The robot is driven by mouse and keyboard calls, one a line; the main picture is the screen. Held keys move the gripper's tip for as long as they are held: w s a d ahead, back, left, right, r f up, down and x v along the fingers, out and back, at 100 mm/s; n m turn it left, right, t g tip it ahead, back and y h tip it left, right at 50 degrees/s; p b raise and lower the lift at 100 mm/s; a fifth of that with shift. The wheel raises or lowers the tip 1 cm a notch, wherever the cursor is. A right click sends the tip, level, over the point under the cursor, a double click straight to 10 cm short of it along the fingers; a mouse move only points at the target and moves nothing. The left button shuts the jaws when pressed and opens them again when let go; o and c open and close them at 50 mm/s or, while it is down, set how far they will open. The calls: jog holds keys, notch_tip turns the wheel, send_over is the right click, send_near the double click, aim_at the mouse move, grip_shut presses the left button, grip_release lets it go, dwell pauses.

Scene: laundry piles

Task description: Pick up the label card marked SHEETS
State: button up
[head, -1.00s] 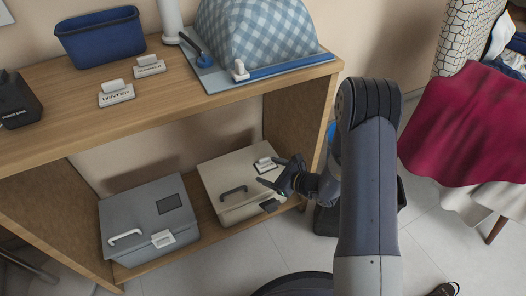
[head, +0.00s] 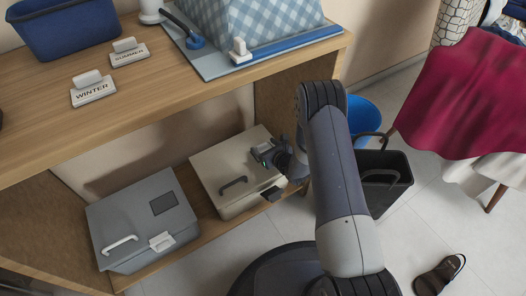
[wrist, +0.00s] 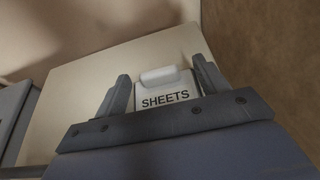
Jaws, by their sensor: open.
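The label card marked SHEETS (wrist: 166,97) shows in the wrist view as a white card with a raised grip tab on top. It lies on the lid of the beige box (head: 222,165) on the lower shelf. My gripper (wrist: 161,92) is open, with one finger to the left of the card and one to the right. The card appears between the fingers, but I cannot tell whether they touch it. In the head view my gripper (head: 263,153) is over the right part of the beige lid and hides the card.
A grey box (head: 142,222) stands left of the beige box. The WINTER card (head: 93,91) and SUMMER card (head: 130,53) are on the upper board (head: 40,130). The shelf's right side panel (head: 290,95) is close to my arm. A black bin (head: 384,195) stands on the floor at right.

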aim_at(262, 145)
jog(key=b+x, duration=0.1)
jog(key=x, duration=0.3)
jog(key=shift+w+a+b, duration=0.1)
jog(key=shift+a+b, duration=0.15)
jog(key=shift+b, duration=0.05)
jog(key=c, duration=1)
jog(key=shift+c, duration=0.2)
